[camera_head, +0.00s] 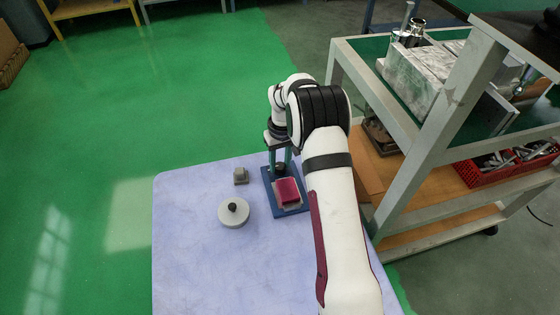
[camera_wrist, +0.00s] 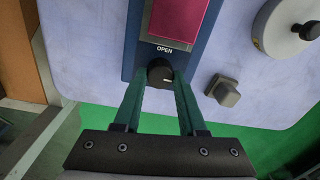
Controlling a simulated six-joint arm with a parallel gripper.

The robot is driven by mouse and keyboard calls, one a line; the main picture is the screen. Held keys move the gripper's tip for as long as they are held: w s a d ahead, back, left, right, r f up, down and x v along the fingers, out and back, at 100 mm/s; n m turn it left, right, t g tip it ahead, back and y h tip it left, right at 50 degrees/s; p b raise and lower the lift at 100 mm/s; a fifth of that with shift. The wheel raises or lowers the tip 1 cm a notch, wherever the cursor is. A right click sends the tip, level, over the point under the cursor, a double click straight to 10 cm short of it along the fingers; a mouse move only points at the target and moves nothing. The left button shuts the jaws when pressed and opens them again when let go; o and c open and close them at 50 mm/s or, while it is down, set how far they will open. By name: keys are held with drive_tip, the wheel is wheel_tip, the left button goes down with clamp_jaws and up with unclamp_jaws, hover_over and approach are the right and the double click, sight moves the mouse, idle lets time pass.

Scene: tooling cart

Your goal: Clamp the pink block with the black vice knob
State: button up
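The pink block (camera_head: 288,191) lies on the blue vice base (camera_head: 268,184) near the table's far edge. In the wrist view the block (camera_wrist: 178,18) shows at the top, cut off by the frame. The black vice knob (camera_wrist: 160,74) is at the near end of the vice, below a white "OPEN" label. My gripper (camera_wrist: 161,78) points down at the knob, its two green fingers apart, one on each side of it. I cannot tell whether the fingertips press on the knob. In the head view my gripper (camera_head: 280,168) stands at the vice's far end.
A round grey disc with a black knob (camera_head: 233,213) and a small grey block (camera_head: 241,176) sit on the pale table (camera_head: 190,260) left of the vice. A metal cart (camera_head: 430,150) with heavy parts and a red bin (camera_head: 500,165) stands close on the right.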

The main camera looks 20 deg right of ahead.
clamp_jaws()
drive_tip(key=m, duration=0.5)
drive_tip(key=o, duration=0.6)
unclamp_jaws()
drive_tip(key=r, duration=1.5)
drive_tip(key=shift+s+d+r, duration=0.1)
drive_tip(key=shift+d+r, duration=0.2)
drive_tip(key=shift+r, duration=0.1)
drive_tip(key=n, duration=0.1)
approach(282, 165)
drive_tip(key=f, duration=0.8)
drive_tip(key=shift+a+f, duration=0.35)
drive_tip(key=shift+a, duration=0.05)
